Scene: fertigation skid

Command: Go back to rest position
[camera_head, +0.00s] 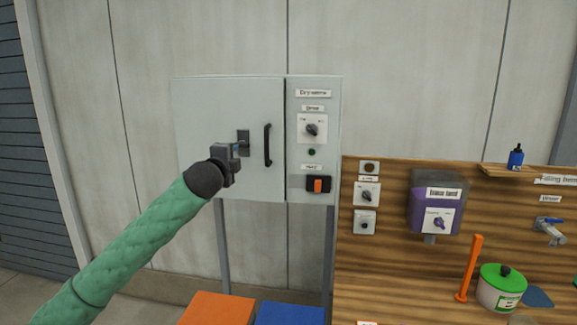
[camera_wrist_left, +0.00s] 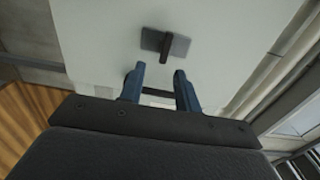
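My left gripper (camera_head: 236,152) is raised in front of the grey cabinet (camera_head: 215,100), close to the small dark latch (camera_head: 243,136) on its door. In the left wrist view, the two blue fingers of my left gripper (camera_wrist_left: 159,82) stand apart with nothing between them. The latch (camera_wrist_left: 172,45) lies beyond the fingertips, apart from them in that view. The black door handle (camera_head: 267,145) is just right of the gripper in the head view. The cabinet door looks closed. My right gripper shows in neither view.
A wooden panel (camera_head: 390,250) on the right carries switches, a purple dispenser (camera_head: 425,218) and a blue tap (camera_head: 548,225). An orange post (camera_head: 470,268) and a green-lidded pot (camera_head: 500,290) stand on its ledge. Orange (camera_head: 217,309) and blue (camera_head: 290,314) boxes sit below the cabinet.

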